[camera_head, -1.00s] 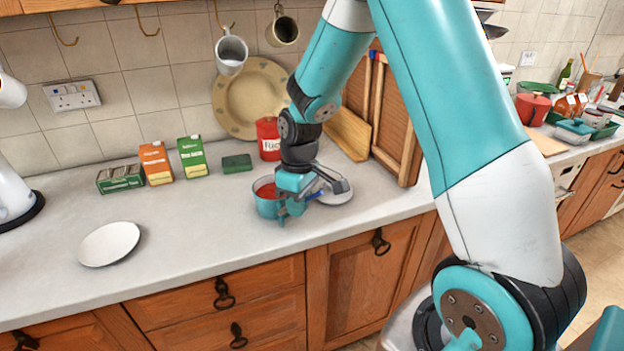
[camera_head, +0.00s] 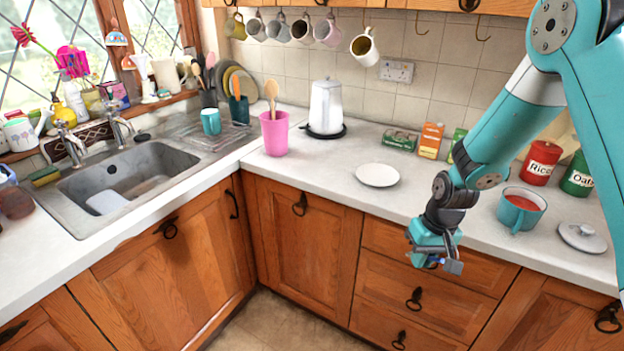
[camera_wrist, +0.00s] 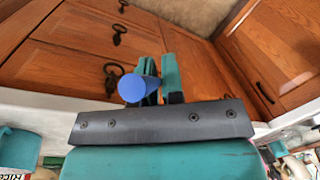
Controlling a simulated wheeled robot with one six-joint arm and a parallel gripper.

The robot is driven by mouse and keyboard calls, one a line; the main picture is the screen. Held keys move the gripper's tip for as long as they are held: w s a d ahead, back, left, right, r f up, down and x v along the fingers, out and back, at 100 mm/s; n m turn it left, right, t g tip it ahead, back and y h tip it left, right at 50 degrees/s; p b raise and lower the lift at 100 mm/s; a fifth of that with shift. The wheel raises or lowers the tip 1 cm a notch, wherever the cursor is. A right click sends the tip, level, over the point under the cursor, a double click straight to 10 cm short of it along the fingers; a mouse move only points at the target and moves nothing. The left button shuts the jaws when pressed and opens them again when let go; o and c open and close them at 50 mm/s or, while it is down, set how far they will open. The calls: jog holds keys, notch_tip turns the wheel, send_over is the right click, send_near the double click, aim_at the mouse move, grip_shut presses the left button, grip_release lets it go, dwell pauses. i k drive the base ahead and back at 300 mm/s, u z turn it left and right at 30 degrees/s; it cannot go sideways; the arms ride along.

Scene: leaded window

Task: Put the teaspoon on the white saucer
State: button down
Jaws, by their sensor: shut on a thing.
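My gripper (camera_head: 445,259) is in front of the worktop edge, before the drawers, to the right of and nearer than the saucer. In the wrist view my gripper (camera_wrist: 160,78) is shut on a small blue thing with a rounded end, which I take to be the teaspoon (camera_wrist: 131,88). Only its blue end shows clearly. The rest is hidden between the fingers. The saucer does not show in the wrist view.
A teal pot with red contents (camera_head: 522,207) and a loose lid (camera_head: 581,237) stand right of my arm. Behind are boxes (camera_head: 431,140), a white kettle (camera_head: 326,107) and a pink tumbler (camera_head: 274,133) with a wooden spoon. The worktop around the saucer is clear.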

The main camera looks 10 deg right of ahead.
aim_at(381, 178)
jog(key=u, duration=1.75)
jog(key=i, duration=1.45)
jog(key=z, duration=2.4)
